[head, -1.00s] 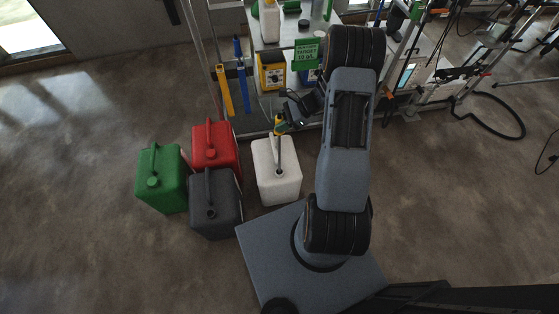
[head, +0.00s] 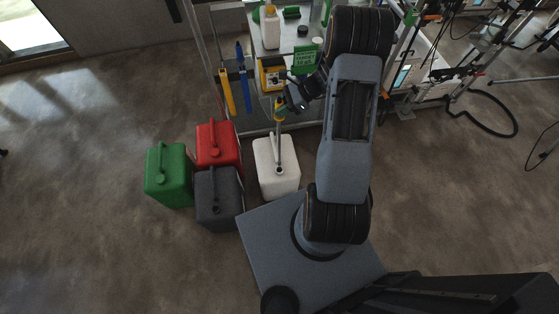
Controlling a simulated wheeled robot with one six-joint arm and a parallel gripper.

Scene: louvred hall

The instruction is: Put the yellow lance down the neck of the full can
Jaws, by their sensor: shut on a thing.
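My gripper (head: 298,98) is shut on the yellow-headed lance (head: 279,106), just left of my forearm. A red can (head: 222,150), a green can (head: 168,178) and a dark grey can (head: 218,200) stand close together left of the white one. No fill level shows on any can.
A rack behind the cans holds a hanging yellow bar (head: 226,92) and blue bar (head: 244,88). Stands and cables fill the far right. Floor left of the cans is clear.

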